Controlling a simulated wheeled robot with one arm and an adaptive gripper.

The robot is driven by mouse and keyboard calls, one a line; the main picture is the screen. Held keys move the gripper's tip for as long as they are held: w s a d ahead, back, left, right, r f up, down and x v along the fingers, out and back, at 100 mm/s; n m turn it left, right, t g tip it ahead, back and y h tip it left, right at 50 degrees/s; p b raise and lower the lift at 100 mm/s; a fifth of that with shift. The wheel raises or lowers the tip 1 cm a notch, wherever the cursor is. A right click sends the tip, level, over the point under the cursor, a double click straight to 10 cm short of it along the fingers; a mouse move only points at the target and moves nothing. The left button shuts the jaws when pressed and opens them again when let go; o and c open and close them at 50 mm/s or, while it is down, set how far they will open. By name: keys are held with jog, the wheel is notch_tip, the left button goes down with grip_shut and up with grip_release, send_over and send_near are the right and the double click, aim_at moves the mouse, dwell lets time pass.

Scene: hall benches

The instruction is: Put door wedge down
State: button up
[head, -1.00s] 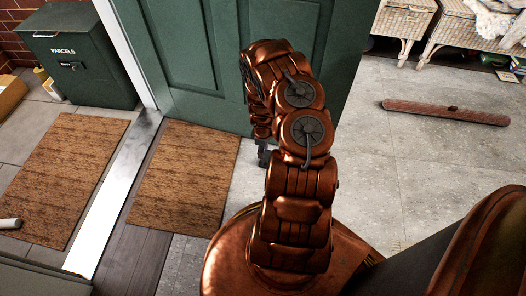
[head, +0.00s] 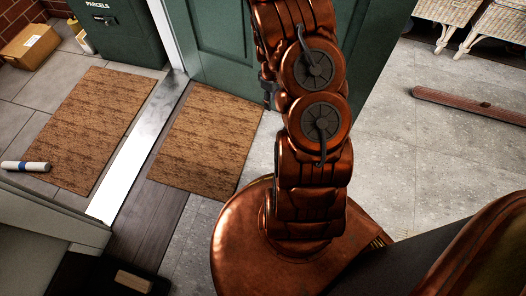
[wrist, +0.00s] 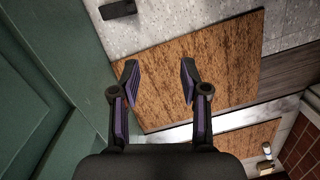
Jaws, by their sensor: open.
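My gripper (wrist: 159,78) is open in the wrist view, with its two dark, purple-sided fingers apart and nothing between them. A small dark block, which looks like the door wedge (wrist: 118,9), lies on the pale speckled floor at the top of the wrist view. It is apart from the fingers, and its top edge is near the picture's border. The green door (wrist: 35,100) stands to the left of the fingers in the wrist view. In the head view my arm hides most of the gripper, and I cannot make out the wedge there.
Two brown mats (head: 208,135) (head: 92,130) lie either side of a metal threshold strip (head: 140,150). A green parcel box (head: 118,35) and a cardboard box (head: 30,45) stand at the back left. A long reddish-brown bar (head: 465,103) lies on open floor at right.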

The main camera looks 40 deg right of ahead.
jog(key=s+a+r+m+g, duration=0.1)
jog(key=s+a+r, duration=0.2)
jog(key=a+r, duration=0.55)
jog(key=s+a+r+m, duration=0.1)
jog(key=s+a+r, duration=0.3)
jog(key=a+r, duration=0.4)
jog(key=s+a+r, duration=0.3)
jog(key=s+r, duration=0.1)
jog(key=s, duration=0.2)
jog(key=s+a+r+g, duration=0.1)
jog(key=s+a+r, duration=0.2)
jog(key=s, duration=0.4)
jog(key=s+a+r+m, duration=0.1)
jog(key=s+a+r, duration=0.2)
jog(key=s, duration=0.3)
jog(key=shift+s+r+g, duration=0.25)
jog(key=shift+r+g, duration=0.15)
jog(key=shift+r, duration=0.5)
